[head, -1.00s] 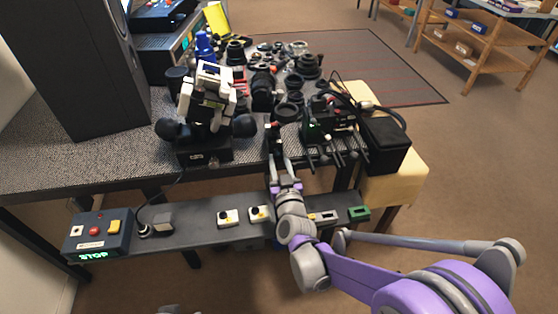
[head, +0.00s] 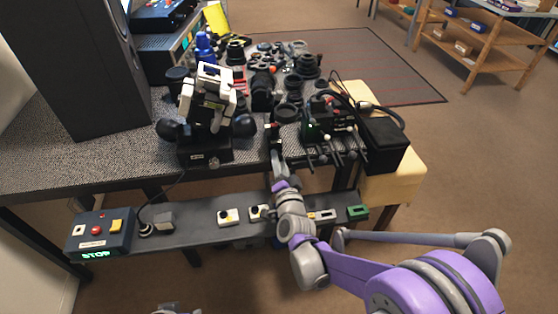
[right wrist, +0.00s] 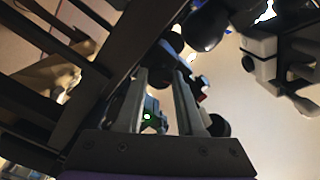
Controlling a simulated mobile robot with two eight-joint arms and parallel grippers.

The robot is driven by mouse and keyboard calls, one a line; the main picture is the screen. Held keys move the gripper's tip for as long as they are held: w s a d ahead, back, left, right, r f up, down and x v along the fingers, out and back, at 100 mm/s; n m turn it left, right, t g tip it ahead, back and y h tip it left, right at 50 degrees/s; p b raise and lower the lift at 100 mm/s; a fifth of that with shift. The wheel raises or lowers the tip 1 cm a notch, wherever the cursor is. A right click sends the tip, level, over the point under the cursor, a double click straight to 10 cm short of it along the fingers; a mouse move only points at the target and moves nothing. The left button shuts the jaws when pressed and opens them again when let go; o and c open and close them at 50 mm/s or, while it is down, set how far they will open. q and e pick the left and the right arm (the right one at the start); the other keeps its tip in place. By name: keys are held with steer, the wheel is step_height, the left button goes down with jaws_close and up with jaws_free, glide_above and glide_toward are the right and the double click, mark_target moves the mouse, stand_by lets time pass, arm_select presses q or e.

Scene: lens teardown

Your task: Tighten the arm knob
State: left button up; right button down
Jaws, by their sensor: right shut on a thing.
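My right gripper (head: 276,157) reaches up to a dark upright fixture (head: 274,137) at the front edge of the table in the head view. It is shut on a small dark part there, which looks like the arm knob; the fingers mostly hide it. In the right wrist view the two fingers (right wrist: 160,80) point away from me, with dark rounded parts at and beyond their tips. A small grey piece (head: 172,309) at the bottom edge of the head view may be my left gripper; its jaws cannot be made out.
A white-and-black device (head: 207,95) stands left of the gripper. Cables and a black box (head: 385,142) are close on the right. Several lens parts lie behind. A lower shelf (head: 190,236) with a control box (head: 100,235) runs along the front.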

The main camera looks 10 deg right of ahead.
steer(key=shift+m, duration=2)
steer(key=c, duration=0.5)
jaws_free()
steer(key=shift+s, duration=0.1)
steer(key=s, duration=0.5)
steer(key=s+p, duration=0.1)
steer(key=s, duration=0.4)
steer(key=shift+s+d, duration=0.2)
steer(key=shift+s, duration=0.15)
